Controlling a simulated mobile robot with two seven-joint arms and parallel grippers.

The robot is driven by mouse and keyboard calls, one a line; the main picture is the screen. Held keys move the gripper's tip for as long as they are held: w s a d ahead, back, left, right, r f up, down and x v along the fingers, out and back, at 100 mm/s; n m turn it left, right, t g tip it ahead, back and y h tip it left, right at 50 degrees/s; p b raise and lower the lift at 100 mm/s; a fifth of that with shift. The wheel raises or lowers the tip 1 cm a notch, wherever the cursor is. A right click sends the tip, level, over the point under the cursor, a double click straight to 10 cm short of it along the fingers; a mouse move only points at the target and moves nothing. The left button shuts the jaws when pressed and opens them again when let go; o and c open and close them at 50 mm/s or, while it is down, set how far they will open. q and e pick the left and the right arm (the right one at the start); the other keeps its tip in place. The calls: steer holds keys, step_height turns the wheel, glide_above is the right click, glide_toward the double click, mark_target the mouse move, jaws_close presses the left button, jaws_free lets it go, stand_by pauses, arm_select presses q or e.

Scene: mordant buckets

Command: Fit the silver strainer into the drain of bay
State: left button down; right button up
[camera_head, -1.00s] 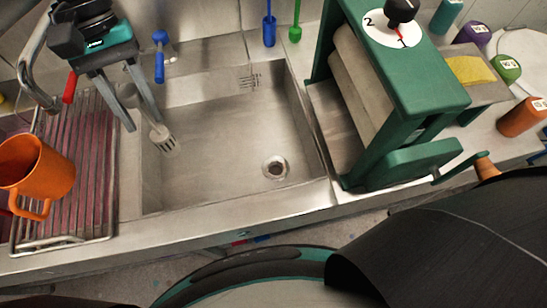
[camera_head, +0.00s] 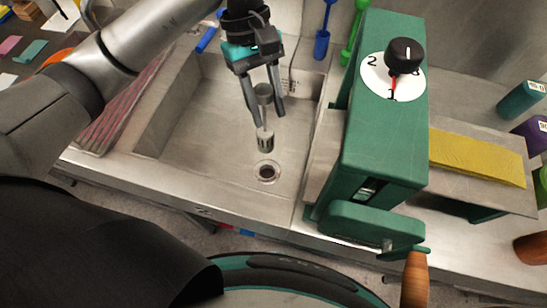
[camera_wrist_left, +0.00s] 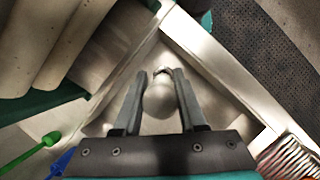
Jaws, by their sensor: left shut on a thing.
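The silver strainer (camera_head: 265,139) hangs upright below my left gripper (camera_head: 265,112) in the head view. The gripper is shut on its upper knob. The slotted lower end is above and slightly beyond the drain (camera_head: 267,171), apart from it. The drain is a round dark hole with a metal ring in the sink floor. In the left wrist view the strainer's rounded top (camera_wrist_left: 159,98) sits between the fingers (camera_wrist_left: 160,85) and hides most of what is below. My right gripper is not in view.
The steel sink basin (camera_head: 200,130) is otherwise bare around the drain. A green roller press (camera_head: 385,140) with a black dial knob (camera_head: 405,56) and wooden crank handle (camera_head: 415,278) stands close on the right. A drying rack (camera_head: 130,120) is on the left, partly behind my arm.

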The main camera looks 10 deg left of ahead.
mark_target(268, 151)
arm_select(q)
step_height(268, 151, down, 12)
steer(key=shift+r, duration=0.2)
steer(key=shift+f, duration=2.35)
steer(key=shift+f+b, duration=0.2)
steer(key=shift+b, duration=0.3)
steer(key=shift+c, duration=2.4)
jaws_free()
steer(key=shift+r, duration=0.1)
